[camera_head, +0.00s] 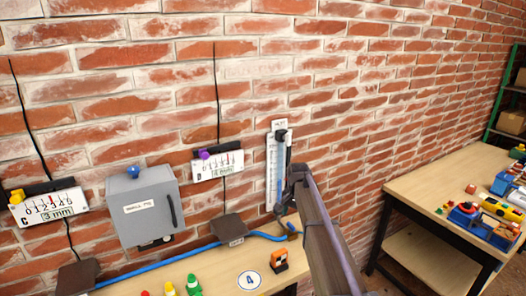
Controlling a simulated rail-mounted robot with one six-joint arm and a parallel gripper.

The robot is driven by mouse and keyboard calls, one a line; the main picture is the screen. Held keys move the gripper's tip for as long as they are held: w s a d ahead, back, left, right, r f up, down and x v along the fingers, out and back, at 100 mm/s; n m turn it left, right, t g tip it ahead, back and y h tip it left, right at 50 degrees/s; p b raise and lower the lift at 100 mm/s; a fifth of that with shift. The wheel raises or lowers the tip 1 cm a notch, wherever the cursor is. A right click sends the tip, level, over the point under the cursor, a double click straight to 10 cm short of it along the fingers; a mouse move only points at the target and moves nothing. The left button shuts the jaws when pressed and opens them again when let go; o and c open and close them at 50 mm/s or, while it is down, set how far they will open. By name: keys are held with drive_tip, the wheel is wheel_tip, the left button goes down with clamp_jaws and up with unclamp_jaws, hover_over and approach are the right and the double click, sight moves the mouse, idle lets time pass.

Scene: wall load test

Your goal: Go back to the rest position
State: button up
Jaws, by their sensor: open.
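My gripper (287,195) is in front of the brick wall, at the end of my grey arm, which reaches up from the bottom right of the middle. It is small and partly hidden by my own arm; its jaws are open and I see nothing held in them. It appears close to a tall white scale plate (271,180) with a dark upright slider on the wall. I cannot tell whether they touch.
A grey box (150,208) hangs between gauge C (48,207) and another gauge (218,166). Below, a wooden bench (222,268) holds a blue cable (178,257), small coloured pieces and an orange-black block (279,261). A cluttered table (425,187) stands right.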

drive_tip(key=s+n, duration=0.7)
drive_tip(key=s, duration=2.7)
drive_tip(key=shift+r, duration=0.15)
drive_tip(key=shift+s, duration=0.1)
